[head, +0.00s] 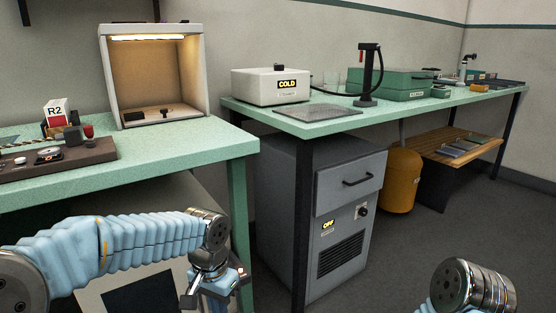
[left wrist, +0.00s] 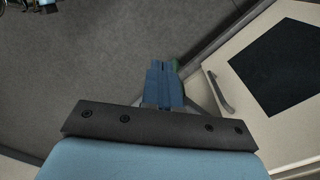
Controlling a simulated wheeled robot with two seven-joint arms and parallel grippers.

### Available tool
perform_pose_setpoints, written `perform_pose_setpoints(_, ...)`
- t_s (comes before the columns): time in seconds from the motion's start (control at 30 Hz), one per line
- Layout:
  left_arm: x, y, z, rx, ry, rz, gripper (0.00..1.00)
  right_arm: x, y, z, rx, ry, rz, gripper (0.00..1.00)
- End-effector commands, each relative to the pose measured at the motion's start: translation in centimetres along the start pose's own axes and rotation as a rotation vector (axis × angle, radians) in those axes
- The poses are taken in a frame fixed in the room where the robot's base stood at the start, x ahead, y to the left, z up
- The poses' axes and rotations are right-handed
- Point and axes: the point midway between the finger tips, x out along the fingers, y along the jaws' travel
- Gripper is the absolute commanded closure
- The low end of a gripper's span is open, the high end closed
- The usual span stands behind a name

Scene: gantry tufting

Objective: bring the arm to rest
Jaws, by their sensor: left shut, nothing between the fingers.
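My left arm in its pale blue sleeve reaches in from the left in the head view, low in front of the green bench. My left gripper (left wrist: 163,72) shows in the left wrist view with its blue fingers together and nothing between them. It points down over bare grey floor. Only a metal joint and a bit of sleeve of my right arm show at the bottom right of the head view. The right gripper's fingers are outside the frame.
The near green bench (head: 195,150) carries a lit booth (head: 156,75) and a dark tray (head: 60,160). A grey cabinet (head: 343,225) stands under the far bench (head: 400,110), beside a yellow bin (head: 402,180). A pale panel (left wrist: 220,65) is close right of the left fingers. Open floor lies right.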

Motion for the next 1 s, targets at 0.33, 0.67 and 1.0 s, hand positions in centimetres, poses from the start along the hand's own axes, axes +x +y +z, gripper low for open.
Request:
perform_pose_setpoints(0.33,9.0,0.9,-0.1,-0.059,0.017,0.106,1.0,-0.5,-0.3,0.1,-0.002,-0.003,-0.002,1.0)
perform_pose_setpoints(0.67,24.9,4.0,6.2,-0.332,0.065,0.288,1.0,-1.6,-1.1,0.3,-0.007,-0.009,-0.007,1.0)
perform_pose_setpoints(1.0,30.9,6.2,13.4,-0.592,0.12,0.309,1.0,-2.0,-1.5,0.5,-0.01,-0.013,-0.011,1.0)
